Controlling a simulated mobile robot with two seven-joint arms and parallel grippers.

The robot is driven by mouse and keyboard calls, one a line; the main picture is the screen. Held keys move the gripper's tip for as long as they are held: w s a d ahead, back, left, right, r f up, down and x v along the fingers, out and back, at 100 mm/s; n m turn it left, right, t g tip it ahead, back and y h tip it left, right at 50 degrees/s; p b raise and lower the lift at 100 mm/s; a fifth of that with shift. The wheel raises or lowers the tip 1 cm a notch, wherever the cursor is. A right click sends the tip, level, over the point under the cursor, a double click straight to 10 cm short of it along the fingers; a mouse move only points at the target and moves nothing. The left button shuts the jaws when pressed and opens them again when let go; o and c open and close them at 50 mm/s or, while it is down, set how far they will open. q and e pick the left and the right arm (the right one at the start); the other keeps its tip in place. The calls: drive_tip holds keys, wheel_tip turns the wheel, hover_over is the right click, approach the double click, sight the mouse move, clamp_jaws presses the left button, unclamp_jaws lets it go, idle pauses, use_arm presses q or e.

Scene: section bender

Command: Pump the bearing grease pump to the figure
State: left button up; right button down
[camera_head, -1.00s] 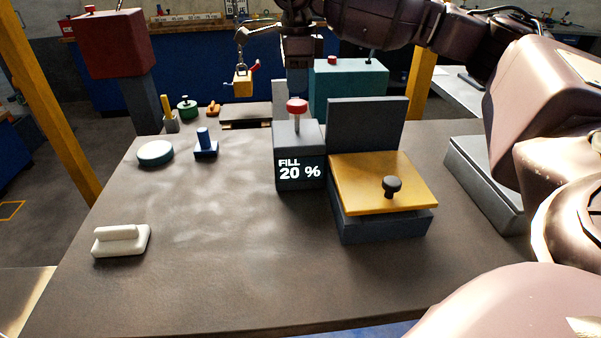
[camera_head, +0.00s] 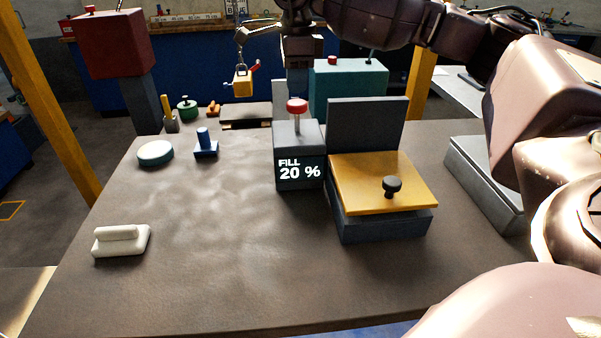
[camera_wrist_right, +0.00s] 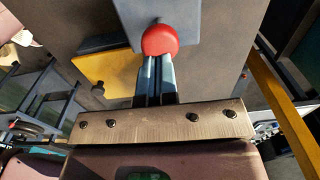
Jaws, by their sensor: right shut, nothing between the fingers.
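The grease pump is a dark grey box (camera_head: 299,155) in the middle of the table in the head view. Its front display reads "FILL 20 %". A red knob (camera_head: 297,105) stands up on a pale stem from its top. My right gripper (camera_head: 297,87) points straight down over the red knob, with its fingers shut and empty. In the right wrist view, the shut fingers (camera_wrist_right: 156,65) end at the red knob (camera_wrist_right: 160,40). I cannot tell whether they touch it. My left gripper is not in view.
A box with a tilted yellow lid (camera_head: 372,178) and an upright dark panel stands right of the pump. A teal box (camera_head: 350,88) stands behind. A white block (camera_head: 121,241), round pad (camera_head: 155,153) and blue-handled stamp (camera_head: 205,145) lie left. The front table area is clear.

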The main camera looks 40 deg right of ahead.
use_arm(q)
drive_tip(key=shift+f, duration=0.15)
use_arm(e)
drive_tip(key=shift+f, duration=0.4)
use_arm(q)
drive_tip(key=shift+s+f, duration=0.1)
use_arm(e)
drive_tip(key=shift+f, duration=0.3)
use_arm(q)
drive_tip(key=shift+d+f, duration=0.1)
use_arm(e)
drive_tip(key=shift+f, duration=0.35)
